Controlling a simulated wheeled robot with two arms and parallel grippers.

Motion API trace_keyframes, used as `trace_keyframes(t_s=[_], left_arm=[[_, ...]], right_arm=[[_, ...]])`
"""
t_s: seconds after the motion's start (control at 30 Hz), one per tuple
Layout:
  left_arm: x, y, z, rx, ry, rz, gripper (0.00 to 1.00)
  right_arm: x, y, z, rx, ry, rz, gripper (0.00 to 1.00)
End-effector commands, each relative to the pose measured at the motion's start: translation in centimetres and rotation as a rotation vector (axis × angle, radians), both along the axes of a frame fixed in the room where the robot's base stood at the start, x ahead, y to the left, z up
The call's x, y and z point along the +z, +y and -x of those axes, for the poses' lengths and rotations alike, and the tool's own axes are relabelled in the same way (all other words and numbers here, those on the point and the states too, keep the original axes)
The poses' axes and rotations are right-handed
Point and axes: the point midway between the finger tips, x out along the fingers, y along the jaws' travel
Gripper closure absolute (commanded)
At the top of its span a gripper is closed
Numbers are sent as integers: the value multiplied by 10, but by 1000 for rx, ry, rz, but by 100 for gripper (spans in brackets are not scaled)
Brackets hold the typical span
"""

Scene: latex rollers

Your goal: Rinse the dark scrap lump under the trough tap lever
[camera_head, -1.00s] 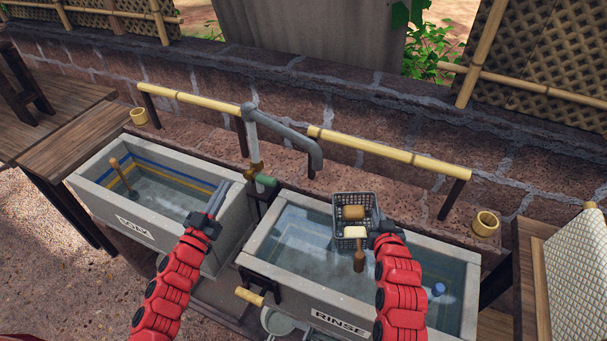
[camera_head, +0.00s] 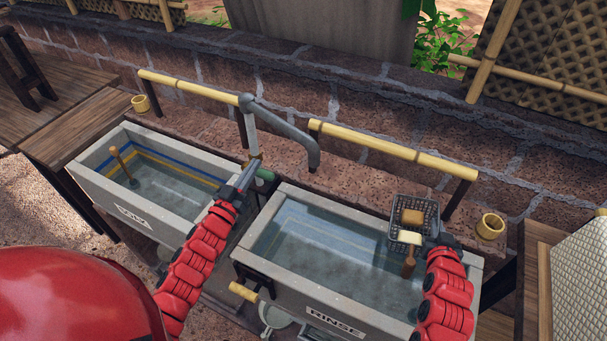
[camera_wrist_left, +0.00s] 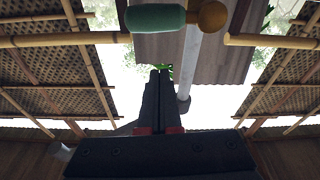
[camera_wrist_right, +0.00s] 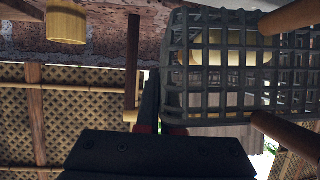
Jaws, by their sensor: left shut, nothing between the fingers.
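The tap lever has a green grip (camera_head: 265,175) below the grey tap pipe (camera_head: 284,124); in the left wrist view the grip (camera_wrist_left: 155,18) lies above my fingertips. My left gripper (camera_head: 258,166) is shut and empty, close beside the lever; contact cannot be told. My right gripper (camera_head: 434,240) is shut on the wall of a dark mesh basket (camera_head: 429,211), over the right end of the rinse trough (camera_head: 290,292). The basket holds a brown block (camera_head: 412,217) and a pale block (camera_head: 410,237); a wooden handle (camera_head: 408,268) hangs below. I cannot make out a dark scrap lump.
The left trough (camera_head: 97,183) holds water and a wooden-handled tool (camera_head: 121,163). Bamboo rails (camera_head: 400,149) run behind both troughs. Bamboo cups (camera_head: 491,227) stand at the outer ends. A table with a woven pale sheet (camera_head: 585,262) is at the right.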

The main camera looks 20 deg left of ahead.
Motion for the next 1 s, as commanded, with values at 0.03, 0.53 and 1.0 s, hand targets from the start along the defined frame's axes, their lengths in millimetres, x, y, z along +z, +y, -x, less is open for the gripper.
trace_keyframes(t_s=[0.03, 0.53, 1.0], left_arm=[[6, -2, -12, -2, -2, -1, 100], [-35, -6, -18, -1, 0, 0, 100], [-50, -7, -17, 0, -9, -65, 100]], right_arm=[[6, 0, 0, 0, -2, 0, 100], [17, 0, 0, 0, -1, -1, 100], [0, 0, 0, 0, -1, -1, 100]])
